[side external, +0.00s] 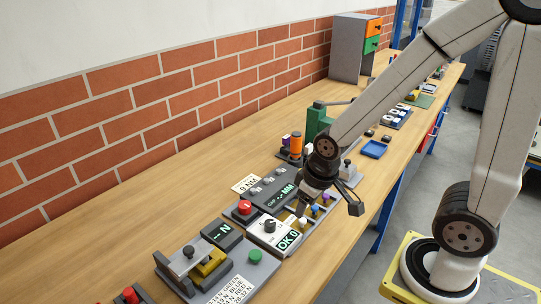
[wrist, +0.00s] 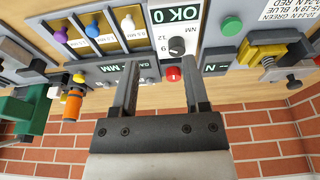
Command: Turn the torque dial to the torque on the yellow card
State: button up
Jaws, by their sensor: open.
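The torque dial is a small dark knob (side external: 269,226) on a white panel with a dark "OK 0" display (side external: 288,240). In the wrist view the dial (wrist: 177,46) shows between and just beyond my fingers, with printed 12, 9 and NM near it. Its exact pointer direction is too small to tell. The pale yellow card (side external: 246,184) lies on the bench behind the panels and seems to read 9 NM, in small print. My gripper (side external: 330,203) is open and empty, above and right of the dial in the side view. Its fingers (wrist: 162,60) also show in the wrist view.
A red button (side external: 244,207) sits beside the dial panel, and a grey block with an MM display (side external: 281,190) behind it. A tray of coloured bits (side external: 315,212) lies under my gripper. A green button (side external: 254,256) and yellow clamp (side external: 210,262) stand nearer. A brick wall (side external: 150,110) backs the bench.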

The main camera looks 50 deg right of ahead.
jog(key=shift+o, duration=1.4)
jog(key=m+g+y, duration=0.4)
jog(key=m, duration=1.1)
send_near(270, 223)
jog(key=f, duration=0.1)
jog(key=shift+s+f, duration=0.15)
jog(key=shift+a+f, duration=0.1)
jog(key=shift+x, duration=3.8)
jog(key=shift+a, duration=0.1)
grip_shut()
